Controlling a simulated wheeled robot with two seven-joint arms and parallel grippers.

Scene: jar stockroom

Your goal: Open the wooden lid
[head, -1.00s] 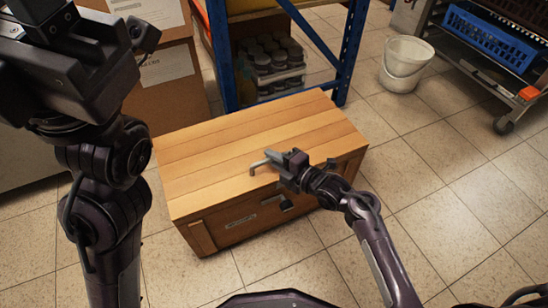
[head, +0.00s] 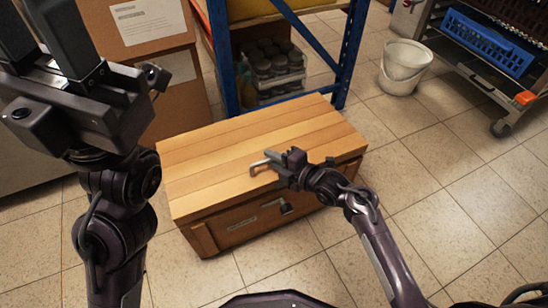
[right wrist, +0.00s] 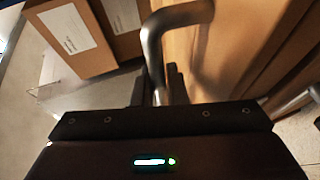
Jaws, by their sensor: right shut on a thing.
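The wooden lid (head: 215,165) is the slatted top of a low wooden chest (head: 240,225). It lies flat and looks closed. A grey metal bar handle (head: 258,167) is on the lid near its front edge; it shows large in the right wrist view (right wrist: 152,45). My right gripper (head: 280,163) is shut on the handle at the lid's front; its fingers partly hide the handle. My left gripper (head: 42,25) is raised at the upper left, away from the chest, with its fingers apart and empty; its tips are cut off by the frame edge.
A blue rack (head: 346,50) with dark jars (head: 272,65) stands behind the chest. Cardboard boxes (head: 150,50) are at the back left. A white bucket (head: 402,68) and a wheeled rack with a blue crate (head: 487,42) are at the right. The tiled floor right of the chest is clear.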

